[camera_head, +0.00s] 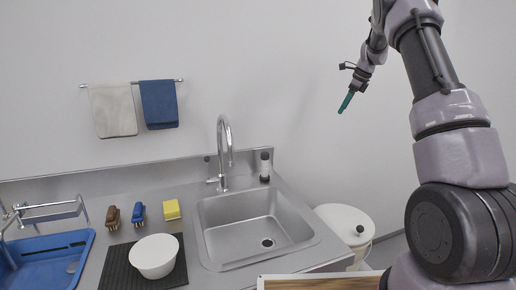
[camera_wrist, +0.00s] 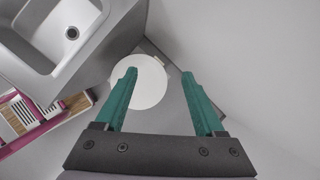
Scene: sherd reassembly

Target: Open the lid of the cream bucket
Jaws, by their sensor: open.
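The cream bucket (camera_head: 352,262) stands on the floor to the right of the sink counter. Its round lid (camera_head: 335,217) is on it, with a dark knob (camera_head: 360,229) near the right edge. In the wrist view the lid (camera_wrist: 152,88) is a pale disc seen from above, partly covered by the left finger; the knob does not show there. My gripper (camera_head: 344,105) has teal fingers and is high above the bucket, in front of the wall. In the wrist view my gripper (camera_wrist: 160,73) is open and empty, its fingers wide apart over the lid and the floor.
The metal sink (camera_head: 255,228) and counter are left of the bucket. A white bowl (camera_head: 155,256) on a dark mat, several brushes and sponges, and a blue tray (camera_head: 45,262) lie further left. Walls stand behind and right.

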